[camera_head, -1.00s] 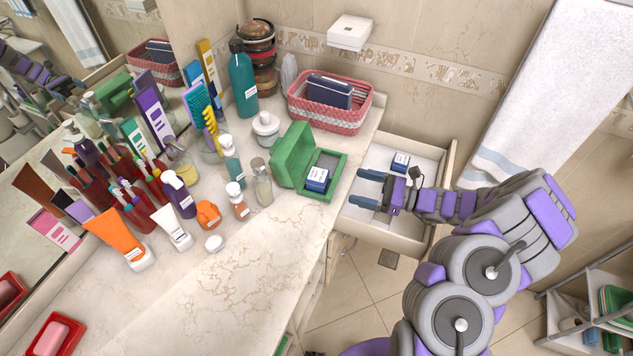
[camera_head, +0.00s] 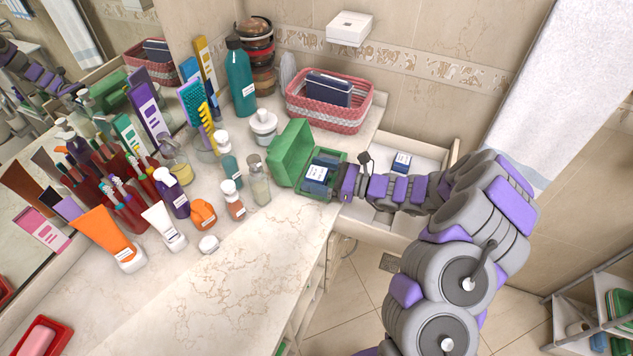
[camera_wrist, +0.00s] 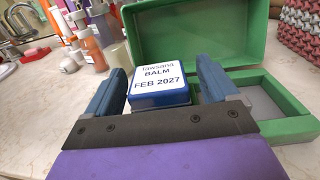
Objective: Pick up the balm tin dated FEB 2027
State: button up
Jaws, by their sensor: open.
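The balm tin (camera_wrist: 156,80) is blue with a white label that reads "BALM" and "FEB 2027" in the wrist view. It sits at the green box; in the head view the tin (camera_head: 317,173) is partly covered by my gripper. My gripper (camera_wrist: 160,90) is open, with one blue finger on each side of the tin. I cannot tell whether either finger touches it. In the head view my gripper (camera_head: 325,175) is over the green box (camera_head: 293,150), whose lid stands open. A second blue and white tin (camera_head: 401,163) lies in the open drawer; its label is not readable.
The open drawer (camera_head: 383,228) lies beneath my arm. Bottles and tubes, including a clear bottle (camera_head: 259,182), crowd the counter left of the box. A pink basket (camera_head: 328,105) stands behind it. The front counter (camera_head: 250,270) is clear.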

aim_at(317, 174)
jog(key=shift+a, duration=0.15)
jog(key=c, duration=1.1)
jog(key=shift+r, duration=0.1)
jog(key=shift+r+p, duration=0.35)
jog(key=shift+r, duration=0.25)
jog(key=shift+s+r+p, duration=0.2)
jog(key=shift+r+p, duration=0.05)
jog(key=shift+r, duration=0.4)
jog(key=shift+s+r+p, duration=0.15)
jog(key=shift+r+p, duration=0.1)
jog(key=shift+r, duration=0.35)
jog(key=s, duration=0.5)
jog(key=s+p, duration=0.1)
jog(key=s, duration=0.4)
jog(key=s+a+r+p, duration=0.1)
jog(key=s, duration=0.4)
jog(key=shift+s+a+r, duration=0.1)
